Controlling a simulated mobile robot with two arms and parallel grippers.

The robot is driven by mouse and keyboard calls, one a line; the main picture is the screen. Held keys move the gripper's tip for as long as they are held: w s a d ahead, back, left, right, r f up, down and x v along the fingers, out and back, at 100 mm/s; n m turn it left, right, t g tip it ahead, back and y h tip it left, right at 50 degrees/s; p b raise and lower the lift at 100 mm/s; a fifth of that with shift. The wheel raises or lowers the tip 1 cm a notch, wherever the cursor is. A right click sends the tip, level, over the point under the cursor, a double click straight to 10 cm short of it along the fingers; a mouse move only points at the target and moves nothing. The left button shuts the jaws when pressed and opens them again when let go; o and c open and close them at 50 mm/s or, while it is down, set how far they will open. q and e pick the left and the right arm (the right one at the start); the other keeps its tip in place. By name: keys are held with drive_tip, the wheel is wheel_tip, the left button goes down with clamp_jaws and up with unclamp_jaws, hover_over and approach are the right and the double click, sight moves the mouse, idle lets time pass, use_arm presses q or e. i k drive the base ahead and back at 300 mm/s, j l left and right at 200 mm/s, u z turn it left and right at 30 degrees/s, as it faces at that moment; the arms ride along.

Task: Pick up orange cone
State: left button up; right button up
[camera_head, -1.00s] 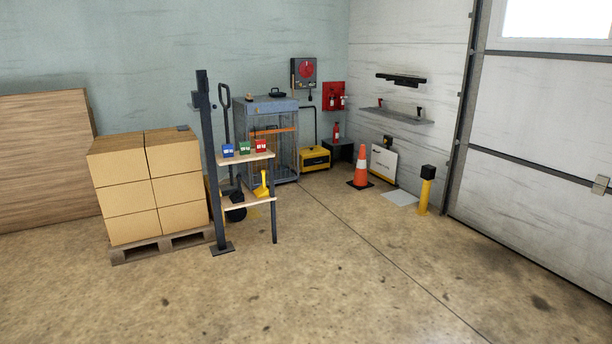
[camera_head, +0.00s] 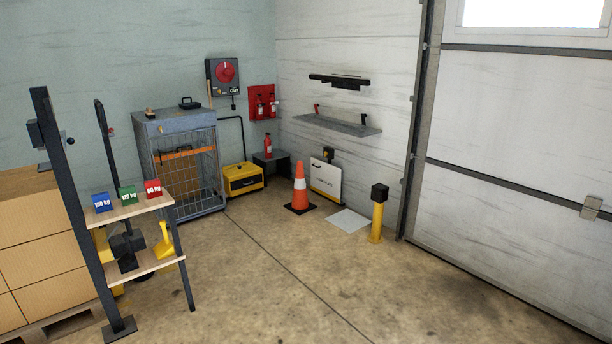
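The orange cone (camera_head: 300,187) stands upright on the concrete floor near the back corner. It has a white band around its middle and a dark square base. It stands in front of the white wall, just left of a white panel. Nothing covers its front side. Neither of my grippers shows in the head view, so their state is not visible.
A shelf stand (camera_head: 130,208) with small coloured boxes is at the left, beside stacked cartons (camera_head: 35,255). A wire cage (camera_head: 185,165) and a yellow case (camera_head: 243,180) stand behind. A yellow post (camera_head: 377,222) is right of the cone. The floor (camera_head: 270,290) ahead is clear.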

sight(300, 205)
drive_tip(key=i, duration=3.25)
